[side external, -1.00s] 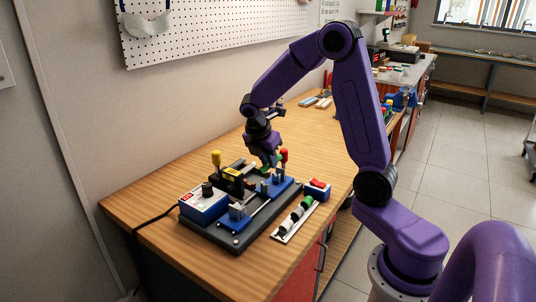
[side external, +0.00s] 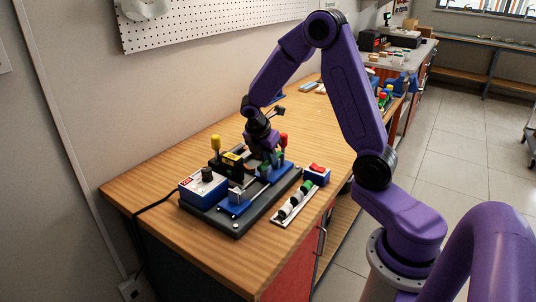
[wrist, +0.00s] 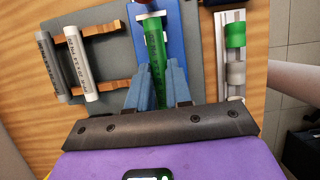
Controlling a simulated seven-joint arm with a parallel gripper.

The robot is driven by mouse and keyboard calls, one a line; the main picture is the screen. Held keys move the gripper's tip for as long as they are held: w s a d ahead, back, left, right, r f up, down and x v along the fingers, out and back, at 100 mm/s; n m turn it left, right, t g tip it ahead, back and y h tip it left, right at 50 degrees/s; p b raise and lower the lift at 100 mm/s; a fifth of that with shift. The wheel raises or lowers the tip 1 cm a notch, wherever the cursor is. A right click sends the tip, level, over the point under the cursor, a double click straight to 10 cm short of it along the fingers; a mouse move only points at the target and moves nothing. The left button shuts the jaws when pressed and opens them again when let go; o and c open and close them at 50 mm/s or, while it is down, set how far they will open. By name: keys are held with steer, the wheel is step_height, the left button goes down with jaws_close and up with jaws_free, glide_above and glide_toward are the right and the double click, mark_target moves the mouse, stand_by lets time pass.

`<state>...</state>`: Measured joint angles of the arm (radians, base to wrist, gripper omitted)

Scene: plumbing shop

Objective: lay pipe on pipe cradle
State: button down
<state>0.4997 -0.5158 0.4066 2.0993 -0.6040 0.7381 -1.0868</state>
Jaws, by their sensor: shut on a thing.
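In the wrist view, my gripper (wrist: 157,92) has its two blue fingers shut on a green pipe (wrist: 155,50). The pipe points away from my palm, over a blue fixture (wrist: 174,22). A pale piece lies across its far end; I cannot tell whether they touch. The pipe cradle (wrist: 105,86), two brown bars on a grey base, is to the left. In the side view, my gripper (side external: 268,160) is low over the blue fixture, and the cradle is mostly hidden.
A white rack (wrist: 222,60) with green, grey and black pieces lies right of the base. A blue-white box (side external: 203,190), a red-topped box (side external: 317,175), and upright yellow (side external: 216,143) and red (side external: 284,140) handles stand around. The bench behind is mostly clear.

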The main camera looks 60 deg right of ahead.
steer(key=c, duration=1)
jaws_free()
steer(key=shift+o, duration=0.2)
steer(key=v, duration=1.7)
steer(key=s+a+f+m+t+y, duration=0.15)
steer(key=s+a+f, duration=0.25)
steer(key=s+a, duration=0.7)
steer(key=s+a+f+m+g+y, duration=0.1)
steer(key=s+f+m+y, duration=0.2)
steer(key=s, duration=1.3)
steer(key=shift+s+a+f+m, duration=0.2)
steer(key=shift+s+f+m, duration=0.05)
steer(key=shift+f+m, duration=0.25)
